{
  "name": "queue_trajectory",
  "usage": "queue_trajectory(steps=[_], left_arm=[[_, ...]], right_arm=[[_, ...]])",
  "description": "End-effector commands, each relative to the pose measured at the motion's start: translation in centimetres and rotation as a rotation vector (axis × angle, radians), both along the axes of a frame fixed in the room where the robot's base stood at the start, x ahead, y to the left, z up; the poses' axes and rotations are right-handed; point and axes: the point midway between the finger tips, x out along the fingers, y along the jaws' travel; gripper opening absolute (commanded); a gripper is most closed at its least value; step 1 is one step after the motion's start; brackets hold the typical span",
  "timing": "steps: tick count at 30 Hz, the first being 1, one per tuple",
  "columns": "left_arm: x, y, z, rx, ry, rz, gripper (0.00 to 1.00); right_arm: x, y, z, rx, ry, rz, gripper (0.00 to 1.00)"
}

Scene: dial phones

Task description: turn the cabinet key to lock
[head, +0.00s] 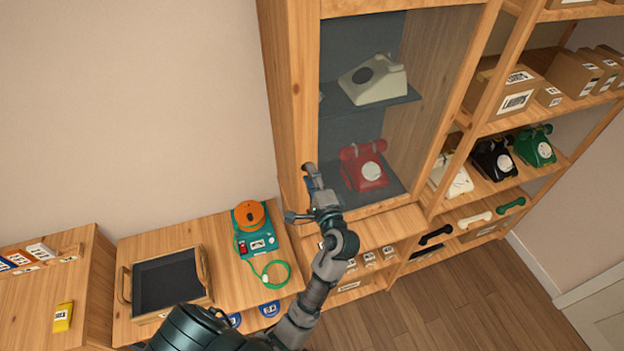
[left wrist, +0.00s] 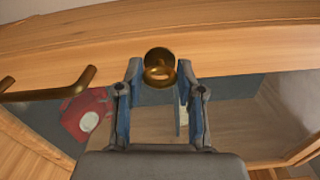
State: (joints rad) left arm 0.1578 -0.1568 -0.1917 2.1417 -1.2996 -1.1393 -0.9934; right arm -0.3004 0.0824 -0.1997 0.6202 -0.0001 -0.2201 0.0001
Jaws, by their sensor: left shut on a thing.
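The wooden cabinet (head: 291,100) has a glass door with a wooden frame, and the door looks closed. In the left wrist view the brass key (left wrist: 160,76) sits at a round brass plate on the door frame (left wrist: 225,48). My left gripper (left wrist: 160,70) has its two blue-padded fingers on either side of the key's ring-shaped bow and is shut on it. In the head view my left gripper (head: 310,174) is at the left edge of the door, where it hides the key. My right gripper is not in view.
A brass door handle (left wrist: 55,91) is left of the key in the wrist view. Behind the glass are a red phone (head: 364,167) and a cream phone (head: 374,80). A teal device (head: 256,232) and a dark tray (head: 122,286) are on the lower left counter.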

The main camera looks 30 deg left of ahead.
Motion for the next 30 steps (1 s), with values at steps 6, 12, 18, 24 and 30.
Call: queue_trajectory(steps=[6, 12, 18, 24, 30], left_arm=[[0.02, -0.05, -0.42, -0.072, -0.073, 0.0, 0.03], [0.0, -0.04, -0.42, -0.103, -0.108, 0.001, 0.03], [-0.01, -0.02, -0.43, -0.113, -0.118, 0.001, 0.03], [-0.01, -0.02, -0.46, -0.113, -0.118, 0.001, 0.03], [0.0, -0.01, -0.45, -0.113, -0.117, 0.001, 0.62]], right_arm=[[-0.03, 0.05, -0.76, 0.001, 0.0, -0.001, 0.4], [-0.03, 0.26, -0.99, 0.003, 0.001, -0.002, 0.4], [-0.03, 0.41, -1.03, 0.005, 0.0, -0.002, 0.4], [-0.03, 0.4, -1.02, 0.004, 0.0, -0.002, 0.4], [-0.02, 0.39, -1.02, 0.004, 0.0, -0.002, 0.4]])
